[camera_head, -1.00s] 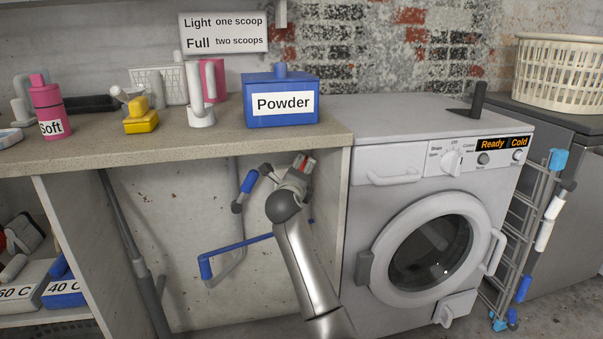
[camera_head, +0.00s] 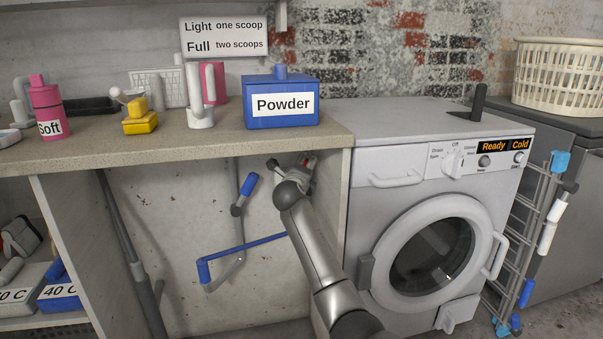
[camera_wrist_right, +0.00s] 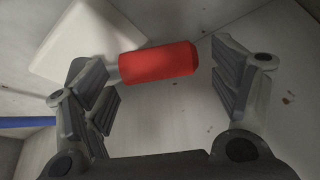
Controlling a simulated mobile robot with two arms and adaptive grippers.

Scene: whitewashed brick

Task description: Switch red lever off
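The red lever (camera_wrist_right: 158,62) is a thick red cylinder on a grey stem by a pale box-like mount (camera_wrist_right: 85,45). In the right wrist view it lies sideways between the fingers of my right gripper (camera_wrist_right: 166,82), which is open. The left finger is near the stem end, and the right finger is a little beyond the red tip. In the head view a small red part of the lever (camera_head: 309,160) shows under the counter, beside my right gripper (camera_head: 292,168). Contact cannot be told. My left gripper is not in view.
A blue-handled valve (camera_head: 249,186) and a blue pipe (camera_head: 240,247) are left of my right gripper. The counter (camera_head: 100,153) is above it. A side panel (camera_head: 343,190) and the washing machine (camera_head: 365,215) stand to the right.

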